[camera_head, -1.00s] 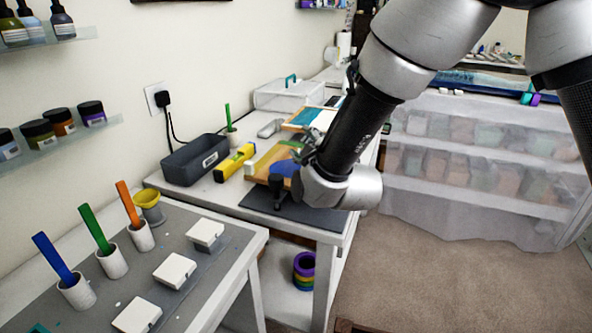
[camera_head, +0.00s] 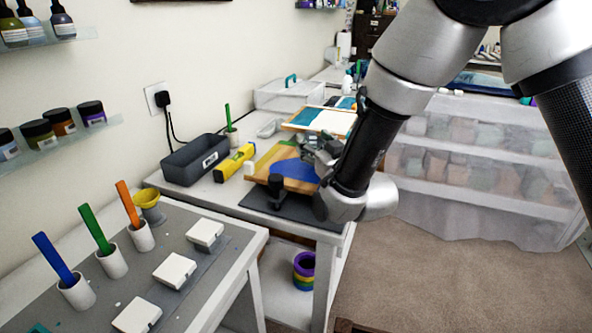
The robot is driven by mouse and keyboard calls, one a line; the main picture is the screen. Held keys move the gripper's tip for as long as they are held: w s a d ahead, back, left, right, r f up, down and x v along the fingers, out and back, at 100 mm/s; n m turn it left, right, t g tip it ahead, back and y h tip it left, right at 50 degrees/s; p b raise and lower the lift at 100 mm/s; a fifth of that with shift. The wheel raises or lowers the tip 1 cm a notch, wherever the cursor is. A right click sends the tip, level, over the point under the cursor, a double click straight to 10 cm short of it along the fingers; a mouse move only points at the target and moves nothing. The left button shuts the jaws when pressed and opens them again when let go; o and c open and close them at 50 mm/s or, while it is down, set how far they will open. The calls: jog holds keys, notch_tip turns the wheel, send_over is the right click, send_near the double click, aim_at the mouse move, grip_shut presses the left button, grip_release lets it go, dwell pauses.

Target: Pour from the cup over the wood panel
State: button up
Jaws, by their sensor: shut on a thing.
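The wood panel (camera_head: 264,165) lies on the far table, raised above a dark mat, with green along its back-left part and a blue patch (camera_head: 292,170) across its middle and right. My gripper (camera_head: 319,150) is over the right side of the panel. It is shut on the cup, but the cup is hardly distinguishable behind the fingers and wrist. I cannot tell the cup's tilt or whether anything flows from it. My wrist hides the panel's right end.
A yellow level (camera_head: 234,162) and a dark bin (camera_head: 195,160) stand left of the panel. A dark post (camera_head: 277,190) stands at its front edge. A framed board (camera_head: 322,120) lies behind. The near table holds several coloured sticks in white cups and white blocks (camera_head: 174,270).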

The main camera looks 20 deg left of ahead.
jog(key=shift+r, duration=0.9)
jog(key=shift+a, duration=0.15)
jog(key=a, duration=0.1)
jog(key=w+a+r, duration=0.1)
jog(key=a, duration=0.1)
jog(key=w+a, duration=0.1)
jog(key=a, duration=0.1)
jog(key=shift+a+r, duration=0.1)
jog(key=shift+r, duration=0.05)
jog(key=m, duration=0.4)
jog(key=d+m+t, duration=0.1)
jog(key=m, duration=0.3)
jog(key=w+m+t, duration=0.1)
jog(key=m, duration=0.2)
jog(key=shift+d+r+m, duration=0.2)
jog(key=shift+m, duration=0.2)
jog(key=shift+d+f+m+t+h, duration=0.1)
jog(key=shift+f+m+t+h, duration=0.05)
jog(key=shift+m, duration=0.5)
jog(key=shift+d+f+m+t+h, duration=0.1)
jog(key=shift+f+m+t+h, duration=0.05)
jog(key=shift+m, duration=0.5)
